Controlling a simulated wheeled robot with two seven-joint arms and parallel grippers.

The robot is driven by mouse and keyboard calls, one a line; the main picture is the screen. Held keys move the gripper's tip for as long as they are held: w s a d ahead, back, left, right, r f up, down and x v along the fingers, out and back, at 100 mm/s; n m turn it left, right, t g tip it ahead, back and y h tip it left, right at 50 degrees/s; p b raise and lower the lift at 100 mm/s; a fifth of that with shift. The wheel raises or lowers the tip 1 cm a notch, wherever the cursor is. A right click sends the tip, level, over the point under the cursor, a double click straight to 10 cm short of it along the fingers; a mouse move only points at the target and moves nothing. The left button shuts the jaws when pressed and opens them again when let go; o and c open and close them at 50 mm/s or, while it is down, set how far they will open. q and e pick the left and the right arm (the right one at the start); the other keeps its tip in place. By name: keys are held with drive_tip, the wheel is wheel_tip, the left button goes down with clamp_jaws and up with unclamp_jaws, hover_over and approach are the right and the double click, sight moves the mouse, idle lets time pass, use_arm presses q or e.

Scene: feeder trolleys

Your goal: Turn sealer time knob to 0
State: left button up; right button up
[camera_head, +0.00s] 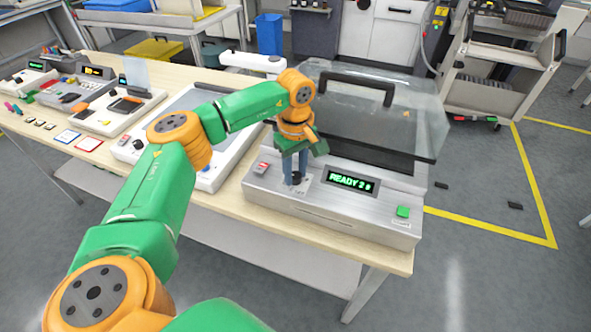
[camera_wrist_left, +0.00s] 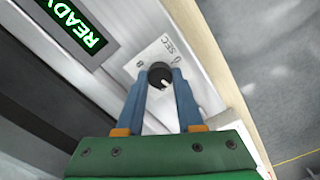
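The sealer (camera_head: 330,212) is a silver machine at the table's front right, with a raised clear lid (camera_head: 425,125). Its green display (camera_head: 350,181) appears to read "READY 2 0"; part of it shows in the left wrist view (camera_wrist_left: 76,22). The time knob (camera_wrist_left: 159,73) is small, round and black with a white pointer mark, on a plate (camera_wrist_left: 158,52) marked "SEC". The pointer faces the gripper side, away from the "SEC" label. My left gripper (camera_head: 297,177) points down at the panel, its blue fingertips (camera_wrist_left: 161,76) closed against both sides of the knob. My right gripper is out of view.
A red switch (camera_head: 262,168) lies left of the knob and a green button (camera_head: 403,211) at the panel's right. A white device (camera_head: 205,178) stands left of the sealer, with other bench devices (camera_head: 115,108) farther left.

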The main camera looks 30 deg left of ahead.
use_arm(q)
clamp_jaws()
drive_tip(key=shift+n, duration=0.3)
drive_tip(key=n, duration=0.2)
drive_tip(key=shift+n+p, duration=0.35)
drive_tip(key=shift+n, duration=0.05)
drive_tip(key=n, duration=0.3)
drive_tip(key=shift+r+n+p, duration=0.1)
drive_tip(key=shift+n+p, duration=0.2)
drive_tip(key=n, duration=0.4)
drive_tip(key=shift+p, duration=0.35)
drive_tip(key=shift+n, duration=2.1)
drive_tip(key=shift+w, duration=0.1)
drive_tip(key=o, duration=0.9)
unclamp_jaws()
